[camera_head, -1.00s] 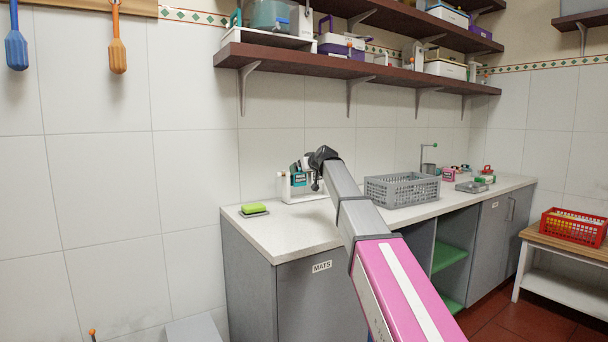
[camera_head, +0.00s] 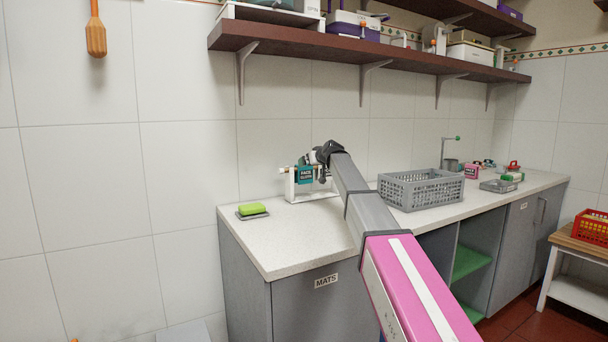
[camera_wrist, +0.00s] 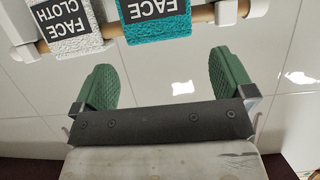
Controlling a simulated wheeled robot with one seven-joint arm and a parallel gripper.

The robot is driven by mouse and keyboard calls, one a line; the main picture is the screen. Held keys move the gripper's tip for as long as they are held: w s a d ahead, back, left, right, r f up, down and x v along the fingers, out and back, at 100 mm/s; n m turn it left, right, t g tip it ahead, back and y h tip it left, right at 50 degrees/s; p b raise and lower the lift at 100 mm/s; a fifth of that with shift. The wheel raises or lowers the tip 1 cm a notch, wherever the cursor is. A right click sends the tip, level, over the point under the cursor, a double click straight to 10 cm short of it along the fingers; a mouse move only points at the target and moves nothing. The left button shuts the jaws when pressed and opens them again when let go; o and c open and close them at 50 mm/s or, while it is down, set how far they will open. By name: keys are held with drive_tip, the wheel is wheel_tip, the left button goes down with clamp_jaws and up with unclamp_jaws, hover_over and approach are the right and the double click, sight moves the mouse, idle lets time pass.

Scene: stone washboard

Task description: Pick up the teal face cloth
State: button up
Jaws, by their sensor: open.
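The teal face cloth (camera_head: 304,174) hangs on a white rack (camera_head: 290,188) at the back of the counter, against the tiled wall. In the wrist view the teal cloth (camera_wrist: 157,28) hangs over a wooden rod (camera_wrist: 200,14) at the top, its label upside down. A white cloth (camera_wrist: 68,24) labelled "FACE CLOTH" hangs beside it on the same rod. My gripper (camera_wrist: 166,84) is open, with two green finger pads wide apart and nothing between them. Both cloths are apart from the pads. In the head view my arm's dark end partly hides the rack.
A green sponge (camera_head: 252,209) lies on a small dish at the counter's left end. A grey crate (camera_head: 421,190) stands right of my arm. A long shelf (camera_head: 290,43) with containers runs above. The front-left counter top is bare.

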sight(304, 174)
drive_tip(key=x, duration=0.5)
drive_tip(key=shift+w+f, duration=0.1)
drive_tip(key=shift+w, duration=0.05)
drive_tip(key=c, duration=0.7)
drive_tip(key=shift+c, duration=0.2)
